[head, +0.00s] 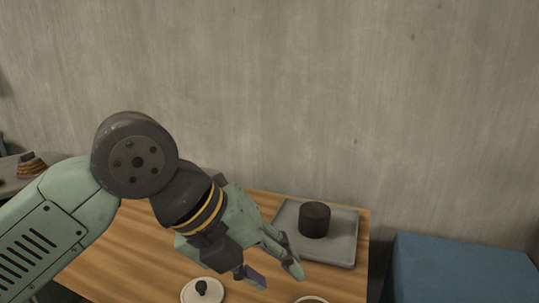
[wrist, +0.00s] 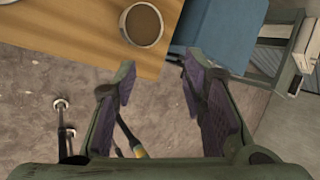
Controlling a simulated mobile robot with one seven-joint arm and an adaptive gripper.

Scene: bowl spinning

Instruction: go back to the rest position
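My gripper (head: 272,275) is above the front part of the wooden table, beside a white lid-like disc with a dark knob (head: 203,291) in the head view. In the wrist view my gripper (wrist: 158,85) has its two purple-padded fingers spread wide apart, with nothing between them but the floor below. My arm reaches in from the left in the head view.
The wooden table (head: 115,252) holds a grey tray (head: 342,251) with a dark cylinder (head: 314,220) on it. A round vessel with brown contents (wrist: 143,25) is near the table edge. A blue block (head: 460,270) stands to the right. A concrete wall (head: 300,90) is behind.

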